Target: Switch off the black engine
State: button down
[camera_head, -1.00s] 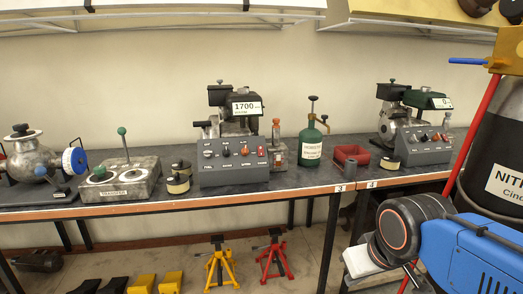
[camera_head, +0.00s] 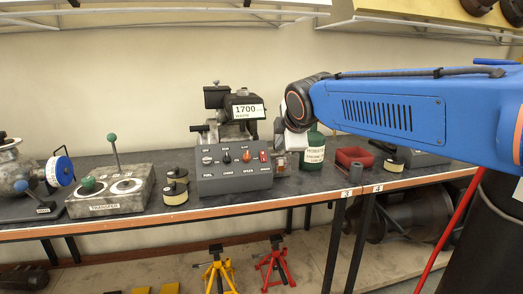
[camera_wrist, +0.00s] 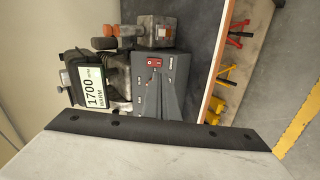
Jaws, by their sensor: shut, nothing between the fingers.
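The black engine (camera_head: 240,108) stands on the bench behind a grey control box (camera_head: 235,182). Its display (camera_head: 246,111) reads 1700 and "WARM". The box has several knobs and a red switch (camera_head: 263,156) at its right end. In the wrist view the scene is turned sideways: the display (camera_wrist: 91,86), red switch (camera_wrist: 156,63) and box (camera_wrist: 175,78) show ahead. My gripper (camera_head: 295,142) shows as a pale block beyond my black wrist joint, right of the engine. Its pale body and black edge (camera_wrist: 150,128) fill the bottom of the wrist view.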

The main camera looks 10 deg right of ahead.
aim_at(263, 152)
jog(key=shift+w+a+r+n, duration=0.25)
jog(key=shift+w+a+r, duration=0.05)
jog(key=shift+w, duration=0.25)
jog(key=shift+w+a+r+n, duration=0.25)
jog(key=shift+w+r, duration=0.05)
jog(key=shift+w, duration=0.2)
jog(key=shift+w+f, duration=0.1)
jog(key=x, duration=1.3)
jog(key=shift+w, duration=0.45)
jog(key=shift+w+a+f, duration=0.1)
jog(key=shift+w, duration=0.05)
